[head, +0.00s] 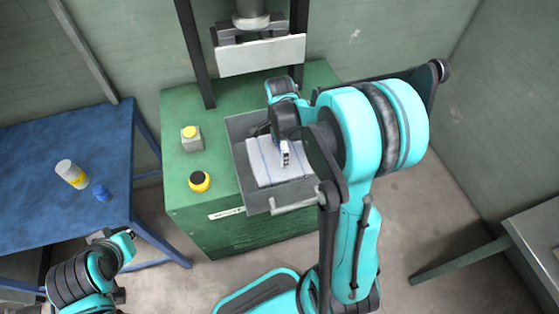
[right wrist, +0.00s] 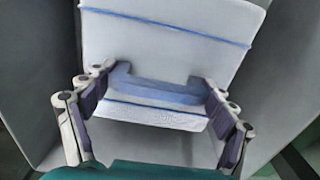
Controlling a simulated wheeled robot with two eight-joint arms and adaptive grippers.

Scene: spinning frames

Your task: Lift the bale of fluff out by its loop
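The bale (head: 265,171) is a white block with blue straps, lying in the grey open tray (head: 243,128) on the green press. In the right wrist view the bale (right wrist: 150,45) has a wide blue loop (right wrist: 160,92) across its near part. My right gripper (head: 284,155) is over the bale. In the right wrist view its fingers (right wrist: 155,80) are spread wide, one at each end of the loop, with the loop between them. I cannot tell whether they touch it. My left arm (head: 90,275) is at the lower left; its finger state does not show.
The press plate (head: 262,55) hangs above and behind the tray. A yellow-topped grey box (head: 191,138) and a yellow-and-black button (head: 200,182) are on the press left of the tray.

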